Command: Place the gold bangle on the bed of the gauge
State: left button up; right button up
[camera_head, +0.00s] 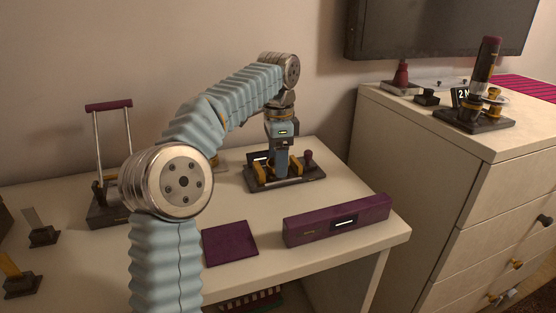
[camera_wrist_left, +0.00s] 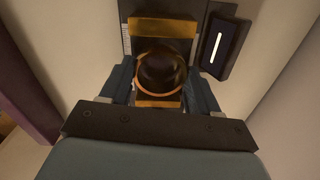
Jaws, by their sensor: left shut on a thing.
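My left gripper (camera_head: 281,172) reaches down over the gauge (camera_head: 312,179) at the back of the white desk. The gauge has a dark base, brass blocks, a small display and a dark red knob. In the left wrist view, the fingers of my left gripper (camera_wrist_left: 161,85) are shut on the gold bangle (camera_wrist_left: 137,76), a thin ring between them. The bangle lies between the two brass blocks of the gauge (camera_wrist_left: 161,28) in that view. I cannot tell whether it touches the bed. In the head view the bangle is hidden. My right gripper is not in view.
A purple box with a lit display (camera_head: 336,220) lies at the desk's front right. A flat purple mat (camera_head: 230,243) lies left of it. A stand with a dark red handle (camera_head: 108,105) is at the left. A drawer cabinet (camera_head: 480,165) stands at the right.

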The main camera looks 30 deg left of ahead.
pick_arm(q)
jog(key=shift+f, duration=0.2)
jog(key=shift+f, duration=0.2)
jog(key=o, duration=1.1)
jog(key=shift+o, duration=0.2)
notch_tip(320, 180, up, 8)
